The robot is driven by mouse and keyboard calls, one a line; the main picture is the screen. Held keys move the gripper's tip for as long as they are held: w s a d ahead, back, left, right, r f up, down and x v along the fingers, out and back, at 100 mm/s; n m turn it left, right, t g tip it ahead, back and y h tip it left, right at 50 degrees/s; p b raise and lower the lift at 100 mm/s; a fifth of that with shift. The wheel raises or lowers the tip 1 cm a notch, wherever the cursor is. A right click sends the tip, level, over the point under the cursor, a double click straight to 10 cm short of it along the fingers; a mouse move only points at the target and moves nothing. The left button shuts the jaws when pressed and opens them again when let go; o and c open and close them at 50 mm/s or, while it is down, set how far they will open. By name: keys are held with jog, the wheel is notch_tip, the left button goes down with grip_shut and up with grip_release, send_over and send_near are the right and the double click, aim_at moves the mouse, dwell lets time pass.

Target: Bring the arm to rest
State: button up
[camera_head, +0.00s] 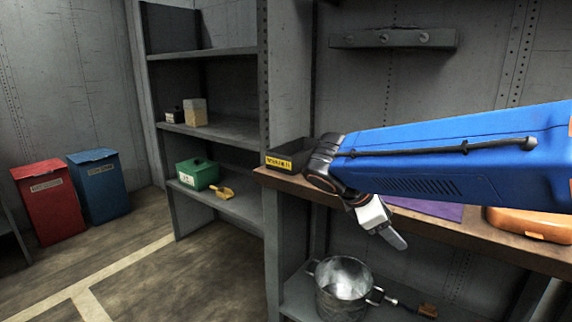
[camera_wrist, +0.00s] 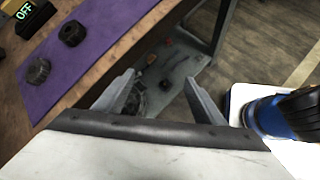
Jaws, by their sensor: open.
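My gripper (camera_wrist: 160,85) is open and empty in the wrist view, its two grey fingers spread apart over the lower shelf beyond the workbench edge. In the head view my gripper (camera_head: 392,232) hangs at the end of the blue arm, in front of the workbench (camera_head: 480,222) and above the metal bucket (camera_head: 343,287). The blue arm reaches in from the right and hides part of the bench top.
A purple mat (camera_wrist: 52,62) with two dark round parts lies on the bench. An orange case (camera_head: 530,222) and a black labelled bin (camera_head: 287,158) sit there too. A green box (camera_head: 197,174) is on the left shelf. Red (camera_head: 48,200) and blue (camera_head: 99,185) bins stand left; floor is clear.

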jog(key=s+d+f+m+y, duration=0.2)
jog(key=s+f+m+y, duration=0.2)
jog(key=s+m, duration=0.4)
jog(key=s+d+f+m+t+y, duration=0.1)
jog(key=s+d+f+m+y, duration=0.1)
jog(key=s+f+m+y, duration=0.2)
jog(key=shift+s+d+f+m, duration=0.35)
jog(key=shift+s+f+m, duration=1.45)
jog(key=shift+s+m, duration=1.4)
jog(key=shift+s+n, duration=0.5)
